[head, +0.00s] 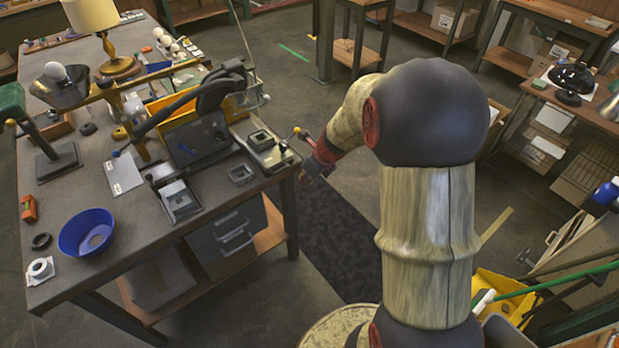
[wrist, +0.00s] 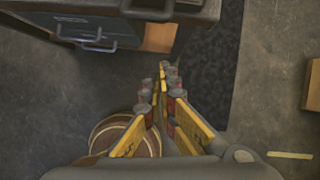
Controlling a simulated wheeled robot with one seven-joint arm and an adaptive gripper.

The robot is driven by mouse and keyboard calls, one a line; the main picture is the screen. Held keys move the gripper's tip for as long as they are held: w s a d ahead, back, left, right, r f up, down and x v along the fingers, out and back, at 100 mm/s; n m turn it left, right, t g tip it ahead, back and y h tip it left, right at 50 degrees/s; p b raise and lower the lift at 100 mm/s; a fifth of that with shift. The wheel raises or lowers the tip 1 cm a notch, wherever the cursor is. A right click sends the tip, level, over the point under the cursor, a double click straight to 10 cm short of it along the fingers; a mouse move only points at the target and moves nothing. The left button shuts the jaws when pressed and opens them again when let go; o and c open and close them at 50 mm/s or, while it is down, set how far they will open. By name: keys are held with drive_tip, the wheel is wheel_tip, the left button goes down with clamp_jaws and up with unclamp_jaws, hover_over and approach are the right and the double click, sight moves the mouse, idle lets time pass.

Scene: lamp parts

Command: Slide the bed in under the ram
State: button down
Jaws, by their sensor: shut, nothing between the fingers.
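A dark press-like machine (head: 213,98) with a curved arm stands on the workbench. At its front, a grey sliding bed (head: 181,203) with a square recess sits at the bench's near edge, out from under the arm. The ram's lower end is hard to make out. My gripper (head: 308,172) is just off the bench's right corner, apart from the bed, and partly hidden by my wrist. In the wrist view my gripper (wrist: 164,75) has its yellow fingers together and empty, above the floor.
On the workbench (head: 125,225) are a blue bowl (head: 86,233), a lamp (head: 95,20), a loose square block (head: 241,174) and a grey fixture (head: 262,142) with a ball-ended lever. Drawers (wrist: 90,25) hang under the bench. A dark mat (head: 335,240) lies on open floor.

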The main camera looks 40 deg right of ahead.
sight(272, 153)
drive_tip(key=w, duration=0.2)
drive_tip(key=w+a, duration=0.1)
drive_tip(key=w, duration=0.1)
drive_tip(key=shift+w+r+b, duration=0.1)
drive_tip(key=shift+r+b, duration=0.05)
drive_tip(key=shift+b, duration=0.15)
drive_tip(key=shift+w, duration=0.1)
drive_tip(key=w+p, duration=0.6)
drive_tip(key=w, duration=0.1)
drive_tip(key=w+p, duration=0.3)
drive_tip(key=shift+w+a+r+p, duration=0.15)
drive_tip(key=shift+w+r+p, duration=0.1)
drive_tip(key=shift+w+p, duration=0.15)
drive_tip(key=shift+w+f+p, duration=0.2)
drive_tip(key=shift+w+p, duration=0.25)
drive_tip(key=shift+w, duration=0.3)
